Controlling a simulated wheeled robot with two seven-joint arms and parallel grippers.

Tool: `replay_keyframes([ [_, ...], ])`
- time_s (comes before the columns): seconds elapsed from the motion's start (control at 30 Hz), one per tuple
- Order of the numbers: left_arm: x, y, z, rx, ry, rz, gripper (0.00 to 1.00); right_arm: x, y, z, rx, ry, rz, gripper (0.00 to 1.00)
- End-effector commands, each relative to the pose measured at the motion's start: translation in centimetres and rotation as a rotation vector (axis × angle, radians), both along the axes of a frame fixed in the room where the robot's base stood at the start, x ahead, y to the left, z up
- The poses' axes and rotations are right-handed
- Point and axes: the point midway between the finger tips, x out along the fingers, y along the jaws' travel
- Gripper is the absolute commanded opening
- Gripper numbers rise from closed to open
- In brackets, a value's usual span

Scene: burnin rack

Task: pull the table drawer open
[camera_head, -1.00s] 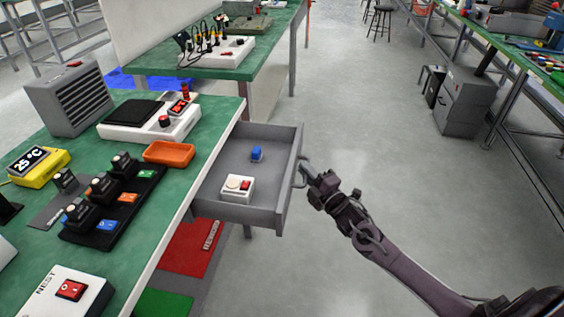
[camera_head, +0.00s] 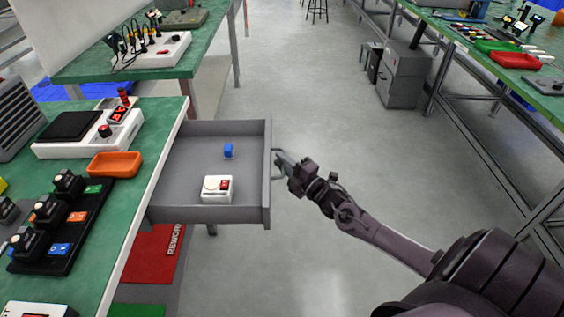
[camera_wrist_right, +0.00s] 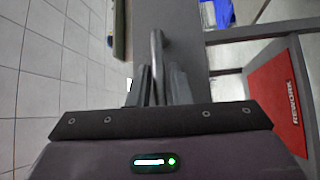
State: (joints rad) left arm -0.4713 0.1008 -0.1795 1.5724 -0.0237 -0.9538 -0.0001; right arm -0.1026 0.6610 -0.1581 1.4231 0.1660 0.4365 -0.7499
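The grey table drawer (camera_head: 240,211) stands well out from the green-topped table (camera_head: 150,150). Inside it lie a small blue block (camera_head: 228,151) and a white box with a red switch (camera_head: 217,189). The drawer's bar handle (camera_head: 276,163) is on its right-hand front; the handle also shows in the right wrist view (camera_wrist_right: 157,50). My right gripper (camera_head: 284,162) is at the handle, and in the wrist view its two fingers stand close on both sides of the bar. My left gripper is not in view.
An orange tray (camera_head: 115,164), a white device with a red display (camera_head: 95,135) and a black rack of modules (camera_head: 65,225) sit on the table. A red floor mat (camera_head: 150,255) lies below. The floor (camera_head: 310,90) beyond the drawer is clear.

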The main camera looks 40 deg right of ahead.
Motion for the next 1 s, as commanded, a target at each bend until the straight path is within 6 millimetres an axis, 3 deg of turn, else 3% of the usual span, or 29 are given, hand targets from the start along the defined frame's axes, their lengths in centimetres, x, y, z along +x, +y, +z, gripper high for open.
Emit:
replay_keyframes([
  [0.1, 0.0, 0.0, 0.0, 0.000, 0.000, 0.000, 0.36, 0.0, 0.1, 0.0, 0.000, -0.001, 0.001, 0.32],
  [0.47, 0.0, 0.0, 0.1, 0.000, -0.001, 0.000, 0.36, -0.6, 0.1, 0.0, 0.001, -0.001, 0.004, 0.32],
  [0.8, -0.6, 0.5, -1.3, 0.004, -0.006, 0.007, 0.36, -5.6, -0.9, -0.7, 0.000, 0.003, 0.002, 0.32],
  [1.0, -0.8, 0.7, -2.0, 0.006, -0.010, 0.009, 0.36, -7.4, -1.3, -0.9, 0.001, 0.000, 0.002, 0.32],
])
